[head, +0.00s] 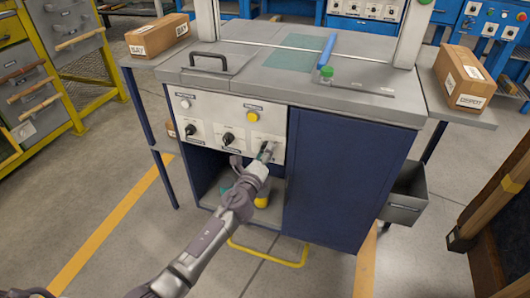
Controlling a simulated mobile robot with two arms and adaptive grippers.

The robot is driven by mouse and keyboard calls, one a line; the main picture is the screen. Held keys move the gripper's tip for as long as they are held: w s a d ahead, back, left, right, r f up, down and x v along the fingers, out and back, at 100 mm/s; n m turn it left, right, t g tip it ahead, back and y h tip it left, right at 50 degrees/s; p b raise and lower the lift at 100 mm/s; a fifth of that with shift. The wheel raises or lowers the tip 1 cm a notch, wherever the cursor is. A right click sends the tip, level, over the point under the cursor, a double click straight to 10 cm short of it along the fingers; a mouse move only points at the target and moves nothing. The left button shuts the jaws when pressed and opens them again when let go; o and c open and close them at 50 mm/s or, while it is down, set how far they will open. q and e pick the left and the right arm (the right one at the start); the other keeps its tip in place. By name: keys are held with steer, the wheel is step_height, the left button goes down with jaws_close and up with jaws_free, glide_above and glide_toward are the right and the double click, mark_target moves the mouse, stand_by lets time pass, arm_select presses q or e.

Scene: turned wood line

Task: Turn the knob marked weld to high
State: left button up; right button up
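A pale control panel (212,112) is on the front of the grey and blue machine. Two black knobs show on it: a left knob (190,128) and a middle knob (228,139). Their markings are too small to read, so I cannot tell which is weld. My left gripper (264,152) is at the right end of the panel, over the place in line with the two knobs. It hides what is there, and I cannot tell whether it touches or grips a knob. My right gripper is not in view.
Above the knobs are a white button (185,103) and a yellow button (252,116). The machine top (300,75) bears a blue bar (328,50) and a black handle (208,60). Cardboard boxes stand on the left (157,35) and right (464,80) side shelves. A yellow floor hoop (290,264) lies in front.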

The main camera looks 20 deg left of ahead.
arm_select(q)
steer(key=o, duration=0.3)
steer(key=s, duration=1.2)
steer(key=shift+a, duration=0.25)
